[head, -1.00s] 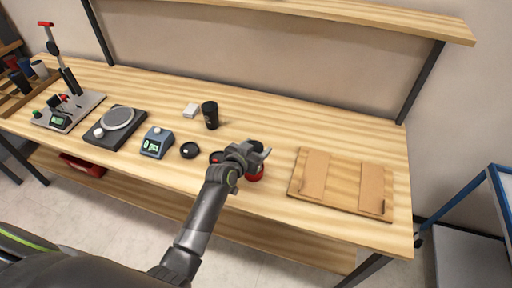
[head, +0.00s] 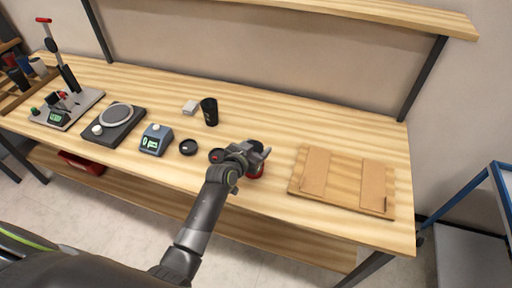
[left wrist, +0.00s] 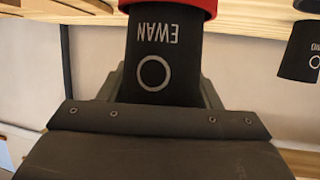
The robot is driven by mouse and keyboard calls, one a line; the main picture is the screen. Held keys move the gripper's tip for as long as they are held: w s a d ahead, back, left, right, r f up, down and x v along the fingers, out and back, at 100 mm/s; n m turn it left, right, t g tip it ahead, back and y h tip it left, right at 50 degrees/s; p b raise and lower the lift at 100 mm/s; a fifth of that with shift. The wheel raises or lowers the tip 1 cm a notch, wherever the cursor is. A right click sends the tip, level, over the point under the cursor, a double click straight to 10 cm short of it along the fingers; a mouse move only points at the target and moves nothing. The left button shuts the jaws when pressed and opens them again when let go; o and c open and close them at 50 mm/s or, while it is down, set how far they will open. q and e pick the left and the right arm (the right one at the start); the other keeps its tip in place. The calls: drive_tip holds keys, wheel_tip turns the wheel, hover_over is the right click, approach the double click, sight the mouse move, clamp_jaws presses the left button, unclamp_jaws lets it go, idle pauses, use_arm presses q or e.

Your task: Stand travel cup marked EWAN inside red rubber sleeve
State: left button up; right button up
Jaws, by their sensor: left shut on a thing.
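The dark travel cup marked EWAN (left wrist: 150,62) is between the fingers of my left gripper (head: 257,152), which is shut on it. Its lettering shows upside down in the left wrist view. The red rubber sleeve (left wrist: 180,6) is at the cup's base end, at the top of that view, and the cup's end goes behind its rim. In the head view the red sleeve (head: 257,173) shows just below the gripper, near the table's front edge. How deep the cup sits is hidden. My right gripper is not in view.
A black lid (head: 188,147) and a blue-grey device (head: 155,140) are left of the gripper. A wooden board with brown pads (head: 342,181) lies right.

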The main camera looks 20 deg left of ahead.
use_arm(q)
drive_tip(key=shift+f+b, duration=0.9)
drive_tip(key=shift+f, duration=0.2)
drive_tip(key=o, duration=1.1)
drive_tip(key=shift+r, duration=0.1)
wheel_tip(320, 180, up, 8)
drive_tip(key=p, duration=0.7)
